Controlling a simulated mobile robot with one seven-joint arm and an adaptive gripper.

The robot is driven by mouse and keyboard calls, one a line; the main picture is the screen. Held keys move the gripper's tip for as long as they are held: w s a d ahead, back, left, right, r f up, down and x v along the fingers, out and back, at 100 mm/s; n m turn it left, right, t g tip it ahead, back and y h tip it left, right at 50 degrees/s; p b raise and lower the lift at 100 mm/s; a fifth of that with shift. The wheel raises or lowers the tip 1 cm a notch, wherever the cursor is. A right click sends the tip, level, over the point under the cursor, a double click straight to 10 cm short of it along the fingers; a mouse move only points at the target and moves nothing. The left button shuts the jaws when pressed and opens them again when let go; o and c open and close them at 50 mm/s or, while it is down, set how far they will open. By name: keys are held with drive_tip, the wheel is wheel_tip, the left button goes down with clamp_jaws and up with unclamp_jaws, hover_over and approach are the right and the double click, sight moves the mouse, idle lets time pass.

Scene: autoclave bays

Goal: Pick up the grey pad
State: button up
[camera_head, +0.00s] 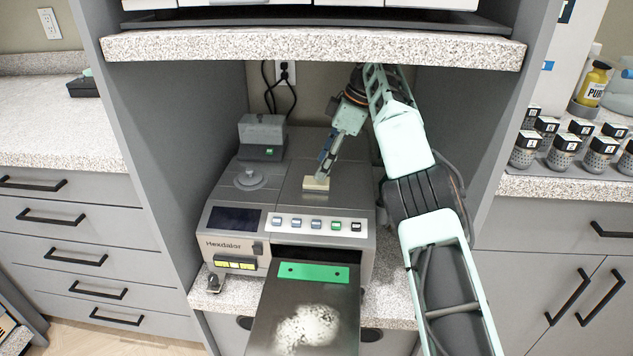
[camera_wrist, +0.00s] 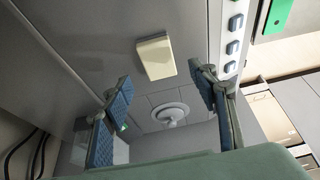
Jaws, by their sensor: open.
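A small rectangular pad (camera_head: 316,185) lies flat on the top panel of the bench machine. It looks pale cream rather than grey. It also shows in the wrist view (camera_wrist: 155,58), ahead of the fingertips and roughly centred between them. My gripper (camera_head: 323,176) is just above the pad, pointing down at it in the head view. In the wrist view my gripper (camera_wrist: 161,77) has its two blue-padded fingers spread wide with nothing between them. I cannot tell the exact height of the fingertips above the pad.
The machine (camera_head: 232,218) stands in a bay under a speckled shelf (camera_head: 310,47). Its top also carries a round knob (camera_head: 249,179) and a grey box (camera_head: 262,135). A tray with white powder (camera_head: 262,325) extends from its front. Side walls flank my arm.

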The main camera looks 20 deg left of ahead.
sight(313, 181)
drive_tip(key=shift+b+x, duration=1.9)
drive_tip(key=shift+x, duration=0.75)
drive_tip(key=shift+a+r, duration=0.1)
drive_tip(key=c, duration=0.9)
